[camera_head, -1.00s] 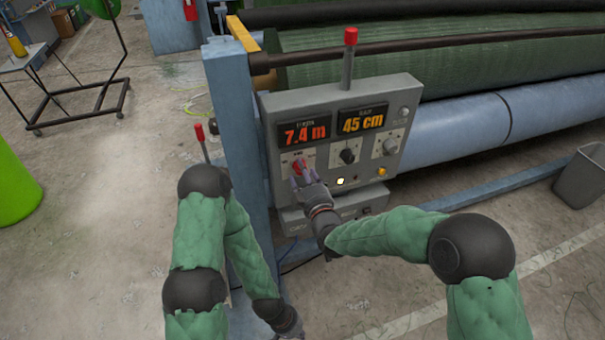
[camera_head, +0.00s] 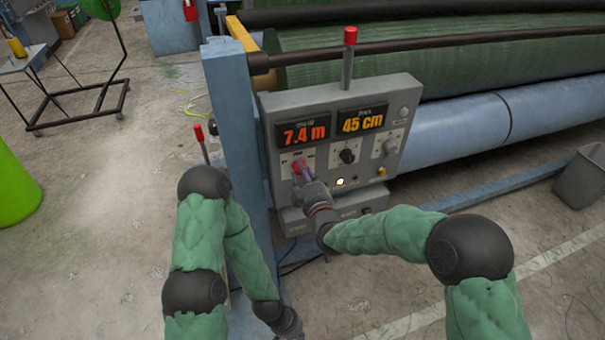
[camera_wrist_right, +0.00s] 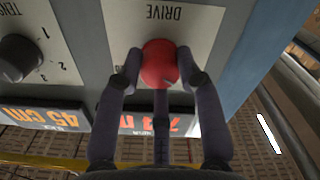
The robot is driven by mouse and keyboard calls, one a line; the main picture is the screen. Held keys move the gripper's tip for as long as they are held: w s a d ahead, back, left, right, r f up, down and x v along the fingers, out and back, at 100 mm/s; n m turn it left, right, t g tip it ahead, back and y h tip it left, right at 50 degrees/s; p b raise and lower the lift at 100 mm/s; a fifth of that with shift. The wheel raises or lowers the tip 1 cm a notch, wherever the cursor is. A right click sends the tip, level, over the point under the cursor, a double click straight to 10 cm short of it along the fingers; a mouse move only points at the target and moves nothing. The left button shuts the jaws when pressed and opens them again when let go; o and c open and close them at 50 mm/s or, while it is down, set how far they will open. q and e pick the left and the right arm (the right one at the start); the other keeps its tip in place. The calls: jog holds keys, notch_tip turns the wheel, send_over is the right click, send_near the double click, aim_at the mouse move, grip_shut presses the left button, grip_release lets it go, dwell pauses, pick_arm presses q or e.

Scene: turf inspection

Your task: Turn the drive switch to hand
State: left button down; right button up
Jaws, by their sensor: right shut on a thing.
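The grey control panel (camera_head: 332,140) stands in front of the roller machine. Its red drive switch (camera_head: 301,167) is at the lower left of the panel front, under the 7.4 m display. In the right wrist view the red knob (camera_wrist_right: 159,64) sits below the upside-down word DRIVE. My right gripper (camera_wrist_right: 160,68) is shut on the knob, one finger on each side. In the head view the right gripper (camera_head: 302,173) partly covers the switch; the switch's position marks cannot be read. My left arm hangs at the lower left, and its gripper's fingertips are out of sight.
A black knob (camera_head: 347,156) and a grey knob (camera_head: 389,147) sit to the right on the panel. A blue post (camera_head: 236,125) stands close on the left. A grey bin (camera_head: 581,178) stands far right.

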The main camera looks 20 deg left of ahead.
jog(key=m+b, duration=0.6)
jog(key=m, duration=0.1)
jog(key=m+b, duration=0.3)
jog(key=m, duration=0.1)
jog(key=shift+r+b, duration=0.35)
jog(key=shift+b, duration=0.05)
jog(key=shift+w+r, duration=0.1)
jog(key=shift+r, duration=0.05)
jog(key=o, duration=1.1)
jog(key=shift+o, duration=0.2)
jog(key=shift+f, duration=0.25)
jog(key=shift+d+f, duration=0.1)
jog(key=v, duration=1.2)
